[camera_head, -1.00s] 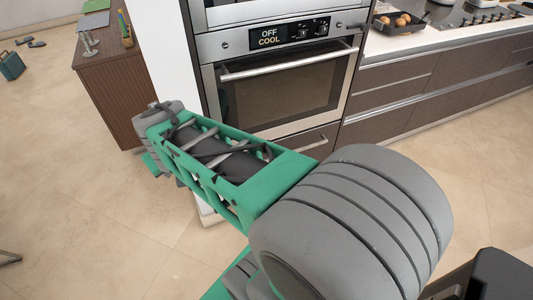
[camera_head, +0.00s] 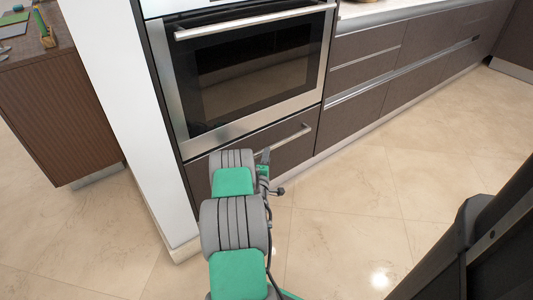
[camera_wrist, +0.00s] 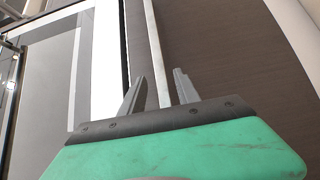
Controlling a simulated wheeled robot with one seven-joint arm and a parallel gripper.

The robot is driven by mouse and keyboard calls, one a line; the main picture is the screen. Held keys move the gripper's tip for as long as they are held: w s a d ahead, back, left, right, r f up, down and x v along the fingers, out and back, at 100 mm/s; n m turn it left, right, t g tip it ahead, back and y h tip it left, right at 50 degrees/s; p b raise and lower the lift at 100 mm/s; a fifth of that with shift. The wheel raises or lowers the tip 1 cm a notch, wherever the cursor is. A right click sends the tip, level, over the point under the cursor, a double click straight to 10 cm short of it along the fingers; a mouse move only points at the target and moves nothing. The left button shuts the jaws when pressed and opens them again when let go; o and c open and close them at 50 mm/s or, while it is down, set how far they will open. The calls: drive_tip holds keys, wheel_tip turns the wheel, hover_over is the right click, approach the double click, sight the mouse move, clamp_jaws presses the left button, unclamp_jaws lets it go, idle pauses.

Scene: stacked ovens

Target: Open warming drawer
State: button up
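The warming drawer (camera_head: 288,150) is the brown front directly below the oven, with a metal bar handle (camera_head: 296,136). The drawer looks shut, flush with the cabinet. My arm reaches down to the left part of the drawer and hides that part and the handle's left end. In the wrist view my gripper (camera_wrist: 158,90) is open. The handle bar (camera_wrist: 153,45) runs between its two grey fingers, with a gap visible on either side. I cannot tell whether the fingertips reach past the bar or touch the drawer front (camera_wrist: 215,60).
The oven (camera_head: 255,70) with its own bar handle (camera_head: 250,20) is above the drawer. A white wall end (camera_head: 125,100) stands left of it, and a brown cabinet (camera_head: 60,110) further left. Brown base drawers (camera_head: 370,75) run to the right. The tiled floor (camera_head: 370,200) in front is clear.

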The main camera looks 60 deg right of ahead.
drive_tip(key=b+x, duration=0.1)
drive_tip(key=x, duration=0.4)
drive_tip(key=shift+w+d, duration=0.1)
drive_tip(key=shift+w, duration=0.2)
clamp_jaws()
idle(1.0)
